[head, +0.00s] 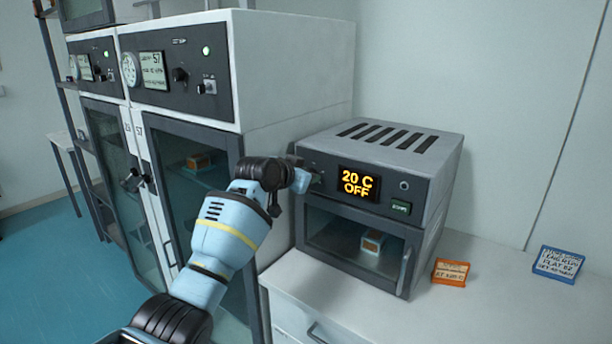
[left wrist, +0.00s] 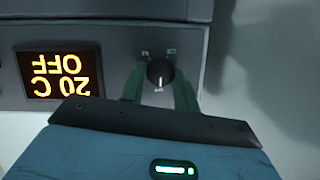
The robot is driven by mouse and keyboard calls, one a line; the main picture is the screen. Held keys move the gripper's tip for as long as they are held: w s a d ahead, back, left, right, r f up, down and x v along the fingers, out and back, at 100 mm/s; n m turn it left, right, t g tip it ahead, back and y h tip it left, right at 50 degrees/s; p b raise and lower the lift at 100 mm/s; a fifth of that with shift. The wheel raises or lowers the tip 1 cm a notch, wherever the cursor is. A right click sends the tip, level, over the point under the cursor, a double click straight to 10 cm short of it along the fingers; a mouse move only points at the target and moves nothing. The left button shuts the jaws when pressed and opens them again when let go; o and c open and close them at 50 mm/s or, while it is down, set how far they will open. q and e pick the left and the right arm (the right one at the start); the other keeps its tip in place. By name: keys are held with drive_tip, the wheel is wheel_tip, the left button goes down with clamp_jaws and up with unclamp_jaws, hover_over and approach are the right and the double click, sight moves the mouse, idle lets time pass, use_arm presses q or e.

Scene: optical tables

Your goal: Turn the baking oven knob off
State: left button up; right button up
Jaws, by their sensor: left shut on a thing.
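The baking oven (head: 430,155) is a grey box with a dark front panel, standing on a white bench. Its display (head: 358,183) reads "20 C OFF" in orange; the display also shows upside down in the left wrist view (left wrist: 60,73). The round black knob (left wrist: 160,72) sits between the green fingers of my left gripper (left wrist: 159,88), which is shut on it. In the head view my left gripper (head: 314,181) is at the panel's left end and hides the knob. My right gripper is not in view.
The oven door (head: 350,238) is shut, with a small box (head: 372,241) behind its glass. Tall glass-door cabinets (head: 240,65) stand at left.

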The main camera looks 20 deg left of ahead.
use_arm(q)
drive_tip(key=shift+f, duration=0.15)
drive_tip(key=o, duration=1)
drive_tip(key=shift+c, duration=0.2)
drive_tip(key=v, duration=0.8)
